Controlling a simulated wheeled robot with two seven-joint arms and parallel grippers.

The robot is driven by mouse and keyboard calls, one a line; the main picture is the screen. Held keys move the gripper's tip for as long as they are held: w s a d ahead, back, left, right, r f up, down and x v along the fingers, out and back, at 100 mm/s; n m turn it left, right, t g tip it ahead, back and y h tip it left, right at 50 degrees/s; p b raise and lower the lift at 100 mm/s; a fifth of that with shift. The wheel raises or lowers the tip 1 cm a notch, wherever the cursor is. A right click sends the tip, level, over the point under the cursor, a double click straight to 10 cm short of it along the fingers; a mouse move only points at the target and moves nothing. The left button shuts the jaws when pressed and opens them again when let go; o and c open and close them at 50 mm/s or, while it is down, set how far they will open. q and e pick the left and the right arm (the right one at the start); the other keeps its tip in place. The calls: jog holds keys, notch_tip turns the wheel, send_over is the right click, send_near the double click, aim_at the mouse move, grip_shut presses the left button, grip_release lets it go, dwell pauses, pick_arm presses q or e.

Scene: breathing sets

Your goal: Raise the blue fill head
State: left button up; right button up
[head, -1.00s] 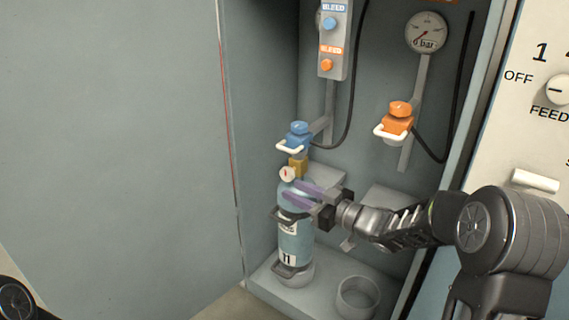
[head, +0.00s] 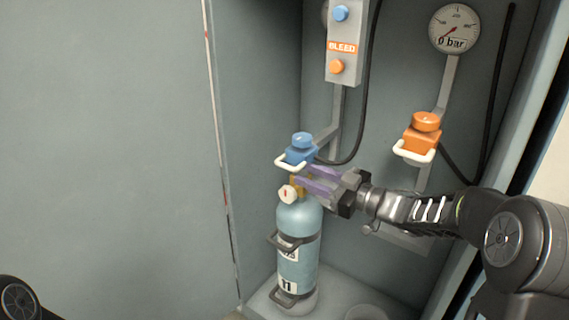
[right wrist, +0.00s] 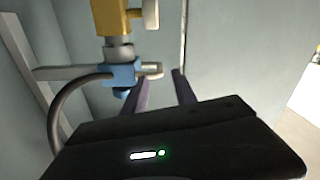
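The blue fill head (head: 301,150), with a round knob and a white handle (head: 290,163), sits on its bracket just above the yellow valve (head: 297,183) of a light-blue cylinder (head: 296,225). My right gripper (head: 303,178) is open, its purple fingers apart, just below and right of the fill head and beside the valve. It partly hides the valve. In the right wrist view, which looks upside down, the blue head (right wrist: 121,73) and its white handle (right wrist: 152,70) lie near the fingertips (right wrist: 160,76). My left gripper is out of view.
An orange fill head (head: 422,140) with a white handle hangs to the right, under a gauge (head: 454,29) reading 0 bar. A bleed panel (head: 345,45) is above. A black hose runs behind the blue head. Cabinet walls close in left and right.

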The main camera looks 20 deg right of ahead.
aim_at(284, 166)
jog(key=b+x, duration=0.2)
jog(key=x, duration=0.5)
jog(key=shift+w+a+f, duration=0.1)
jog(key=shift+w+a, duration=0.15)
jog(key=shift+w, duration=0.05)
jog(key=shift+c, duration=0.4)
grip_shut()
dwell(1.0)
